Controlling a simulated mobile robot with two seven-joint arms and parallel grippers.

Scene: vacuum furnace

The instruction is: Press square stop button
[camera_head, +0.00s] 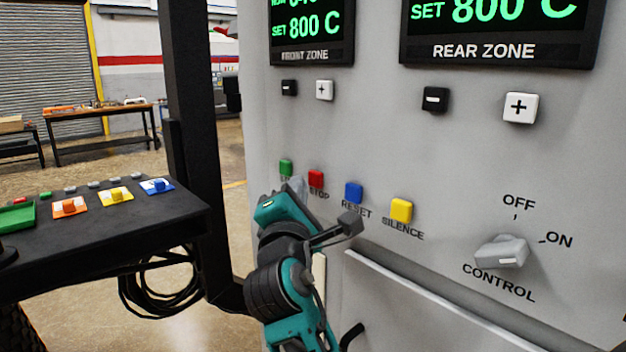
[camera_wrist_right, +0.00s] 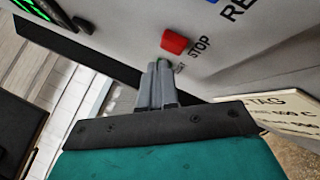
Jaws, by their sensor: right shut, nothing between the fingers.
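The square red stop button (camera_head: 316,179) sits on the grey furnace panel, with the label STOP below it. It also shows in the right wrist view (camera_wrist_right: 174,42), just beyond my fingertips. My right gripper (camera_head: 297,186) is shut and empty, just left of and slightly below the red button in the head view. In the wrist view its fingers (camera_wrist_right: 156,66) point at the panel beside the button, and a gap shows between tips and button. The fingers cover part of a label there. My left gripper is not in view.
A green button (camera_head: 286,167) is left of stop; blue reset (camera_head: 354,193) and yellow silence (camera_head: 401,210) buttons are right. A control knob (camera_head: 502,251) is lower right. A black console (camera_head: 100,230) and a dark post (camera_head: 192,130) stand at left. A tag (camera_wrist_right: 280,118) hangs near my gripper.

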